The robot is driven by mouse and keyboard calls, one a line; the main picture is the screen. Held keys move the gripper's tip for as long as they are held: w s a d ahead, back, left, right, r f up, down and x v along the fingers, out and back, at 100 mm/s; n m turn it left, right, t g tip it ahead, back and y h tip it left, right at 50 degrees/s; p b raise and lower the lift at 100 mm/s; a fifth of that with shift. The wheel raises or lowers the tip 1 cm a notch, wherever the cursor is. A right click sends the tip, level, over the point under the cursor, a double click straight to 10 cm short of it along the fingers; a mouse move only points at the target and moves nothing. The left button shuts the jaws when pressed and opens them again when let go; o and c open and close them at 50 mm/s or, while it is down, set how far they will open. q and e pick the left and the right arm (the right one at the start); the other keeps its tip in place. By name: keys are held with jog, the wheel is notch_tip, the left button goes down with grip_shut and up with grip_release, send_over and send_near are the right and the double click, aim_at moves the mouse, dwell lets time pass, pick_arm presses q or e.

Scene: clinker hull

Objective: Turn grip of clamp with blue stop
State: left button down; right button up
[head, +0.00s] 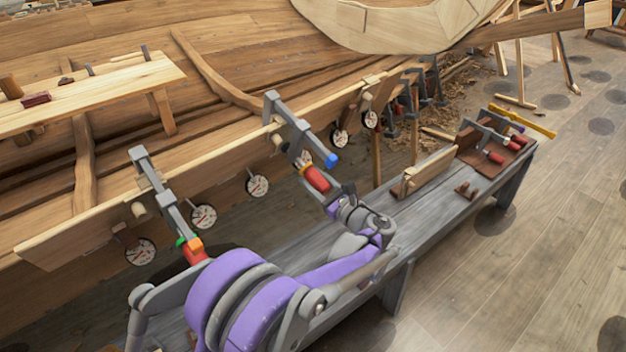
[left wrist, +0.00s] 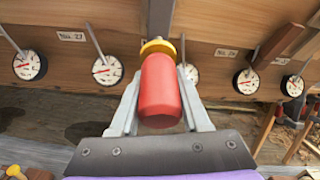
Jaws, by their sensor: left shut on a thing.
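The clamp with the blue stop (head: 332,160) sits on the plank edge of the hull at the middle of the head view. Its grey bar slants down to a yellow collar and a red grip (head: 317,179). My left gripper (head: 329,194) is at the lower end of that grip. In the left wrist view the red grip (left wrist: 160,92) stands between the two grey fingers, with the yellow collar (left wrist: 157,47) beyond it. The gripper is shut on the grip. The blue stop is not seen in the wrist view. My right gripper is not in view.
A second clamp (head: 165,190) with an orange stop and red grip stands left, close to my arm. Several round dials (head: 257,185) hang along the plank. A grey bench (head: 430,205) below carries a wooden block (head: 428,170) and loose clamps (head: 490,140).

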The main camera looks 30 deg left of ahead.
aim_at(326, 194)
pick_arm(q)
jog(key=n+t, duration=0.3)
jog(key=n, duration=0.1)
jog(key=shift+w+d+r, duration=0.15)
jog(key=shift+w, duration=0.1)
jog(key=n+t, duration=0.2)
jog(key=n, duration=0.1)
jog(key=n+t, duration=0.1)
jog(key=shift+w+d+r+n, duration=0.15)
jog(key=shift+r+n, duration=0.1)
jog(key=shift+n, duration=0.15)
jog(key=n, duration=0.2)
jog(key=n+t+y, duration=0.1)
jog(key=n, duration=0.1)
jog(key=n+b, duration=0.1)
jog(key=n, duration=0.1)
jog(key=shift+d+r+y, duration=0.1)
jog(key=shift+r+y, duration=0.2)
jog(key=n+y, duration=0.1)
jog(key=n, duration=0.1)
jog(key=n+y, duration=0.1)
jog(key=n, duration=0.4)
jog(key=shift+s+r+g+y, duration=0.3)
jog(key=shift+y, duration=0.1)
jog(key=shift+n, duration=0.3)
jog(key=shift+c, duration=1.8)
grip_release()
jog(key=shift+d, duration=0.1)
